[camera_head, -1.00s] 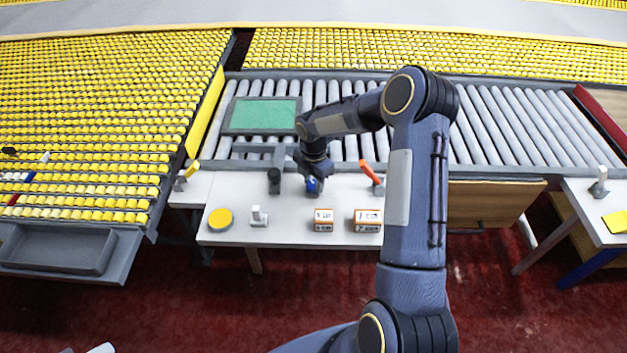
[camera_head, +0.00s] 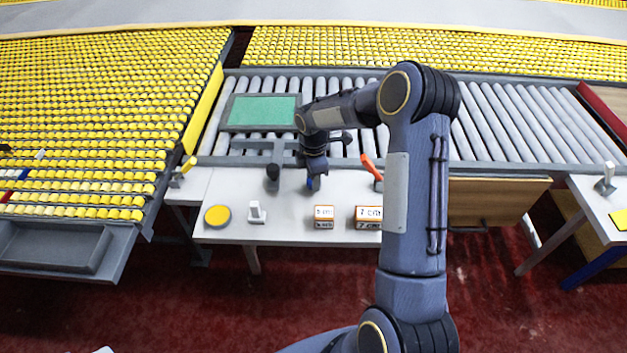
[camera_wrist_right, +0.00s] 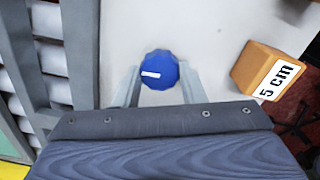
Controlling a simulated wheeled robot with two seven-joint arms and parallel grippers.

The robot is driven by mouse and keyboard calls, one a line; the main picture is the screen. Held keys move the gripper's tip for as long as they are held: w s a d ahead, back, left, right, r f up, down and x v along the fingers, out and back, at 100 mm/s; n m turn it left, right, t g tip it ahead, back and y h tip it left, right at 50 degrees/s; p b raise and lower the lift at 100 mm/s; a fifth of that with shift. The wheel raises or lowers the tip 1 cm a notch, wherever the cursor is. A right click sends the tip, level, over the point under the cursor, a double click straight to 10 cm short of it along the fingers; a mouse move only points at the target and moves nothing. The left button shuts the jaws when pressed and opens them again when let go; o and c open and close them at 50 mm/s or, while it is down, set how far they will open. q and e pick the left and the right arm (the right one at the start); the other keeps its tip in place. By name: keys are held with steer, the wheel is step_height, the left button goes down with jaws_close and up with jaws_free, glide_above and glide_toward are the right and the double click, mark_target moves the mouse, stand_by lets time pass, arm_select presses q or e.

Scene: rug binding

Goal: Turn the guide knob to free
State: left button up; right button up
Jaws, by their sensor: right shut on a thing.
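The blue guide knob (camera_wrist_right: 159,70) is faceted, with a white mark on its top, and stands on the white table. In the right wrist view my right gripper (camera_wrist_right: 160,78) has a finger on each side of it and is shut on it. In the head view the right gripper (camera_head: 311,178) reaches down to the table, and only a bit of blue shows beneath it. My left gripper is not in view.
Boxes marked in cm stand on the white table (camera_head: 230,190); the 5 cm box (camera_wrist_right: 270,70) is beside the knob. A roller conveyor with a green panel (camera_head: 262,112) lies behind.

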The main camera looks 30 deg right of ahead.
steer(key=m+b, duration=0.2)
steer(key=m, duration=0.2)
steer(key=shift+m, duration=0.4)
steer(key=m+b, duration=0.1)
steer(key=m, duration=0.3)
steer(key=shift+w+m, duration=0.1)
steer(key=shift+m, duration=0.2)
steer(key=m+b, duration=0.1)
steer(key=m, duration=0.8)
steer(key=shift+m, duration=0.4)
steer(key=o, duration=1)
steer(key=shift+r, duration=0.1)
